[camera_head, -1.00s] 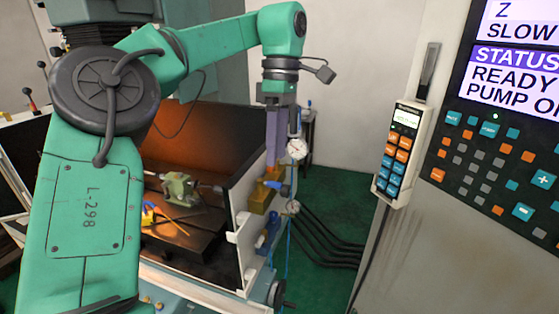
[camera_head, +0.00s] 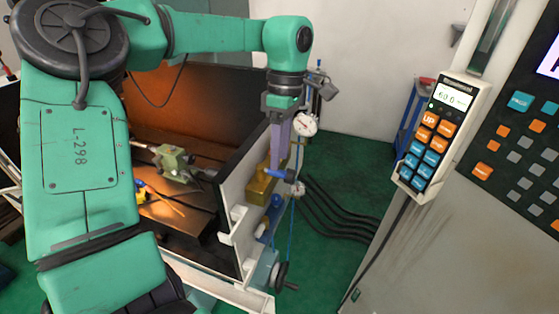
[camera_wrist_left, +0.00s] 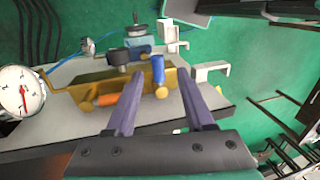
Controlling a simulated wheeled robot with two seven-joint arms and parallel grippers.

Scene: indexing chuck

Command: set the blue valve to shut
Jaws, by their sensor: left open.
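The blue valve lever (camera_head: 279,175) sits on a brass manifold block (camera_head: 259,187) on the side of the machine. In the left wrist view the lever (camera_wrist_left: 158,69) points up in the picture from the brass block (camera_wrist_left: 85,92), beside an orange lever (camera_wrist_left: 104,99) lying sideways. My left gripper (camera_head: 281,164) points down at the block, its purple fingers open. In the left wrist view the lever's blue grip appears between the two fingertips, with a gap on each side. Contact cannot be told. My right gripper is not in view.
A round dial gauge (camera_head: 305,125) stands close to my left fingers and also shows in the left wrist view (camera_wrist_left: 20,92). A handwheel (camera_head: 281,275) and black hoses (camera_head: 340,215) are nearby. A pendant (camera_head: 440,137) hangs on the cabinet at right.

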